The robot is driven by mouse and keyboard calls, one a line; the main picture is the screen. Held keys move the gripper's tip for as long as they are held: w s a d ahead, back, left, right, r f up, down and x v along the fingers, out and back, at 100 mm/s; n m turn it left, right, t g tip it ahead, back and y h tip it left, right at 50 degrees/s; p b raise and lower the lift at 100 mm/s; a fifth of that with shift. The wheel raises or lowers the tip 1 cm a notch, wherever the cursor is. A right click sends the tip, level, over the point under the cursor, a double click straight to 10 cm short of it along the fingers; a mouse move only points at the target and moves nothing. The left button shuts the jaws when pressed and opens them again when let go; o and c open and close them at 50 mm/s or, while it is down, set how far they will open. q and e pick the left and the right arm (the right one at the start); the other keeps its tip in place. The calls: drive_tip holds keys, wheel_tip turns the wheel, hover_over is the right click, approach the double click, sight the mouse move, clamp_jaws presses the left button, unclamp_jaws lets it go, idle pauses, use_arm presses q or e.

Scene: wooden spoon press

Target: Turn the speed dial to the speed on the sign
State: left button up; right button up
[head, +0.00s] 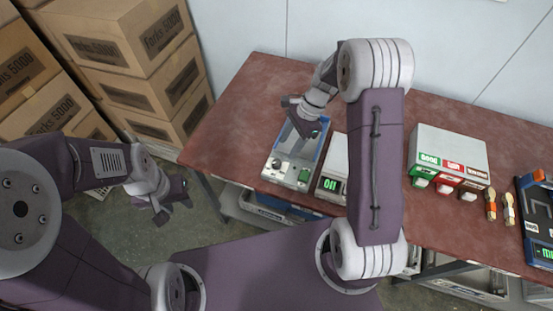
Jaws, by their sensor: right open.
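A grey machine (288,172) with a blue-lined trough stands on the red-brown table. Its front panel carries small dark and light controls and a green part (303,175). They are too small to tell which is the speed dial or where it points. My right gripper (297,116) is open and empty, above the trough and behind the front panel, apart from the controls. My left gripper (174,212) looks open and empty, over the floor left of the table. I cannot make out a sign with a speed.
A white box with a green-lit display (330,185) stands right of the machine, partly behind my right arm. Cartons (120,45) are stacked at left.

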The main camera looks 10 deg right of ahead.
sight(277, 162)
drive_tip(key=x, duration=0.7)
drive_tip(key=shift+w+a, duration=0.2)
drive_tip(key=shift+a, duration=0.15)
drive_tip(key=shift+s+f, duration=0.15)
drive_tip(key=shift+f, duration=0.45)
drive_tip(key=shift+a, duration=0.15)
clamp_jaws()
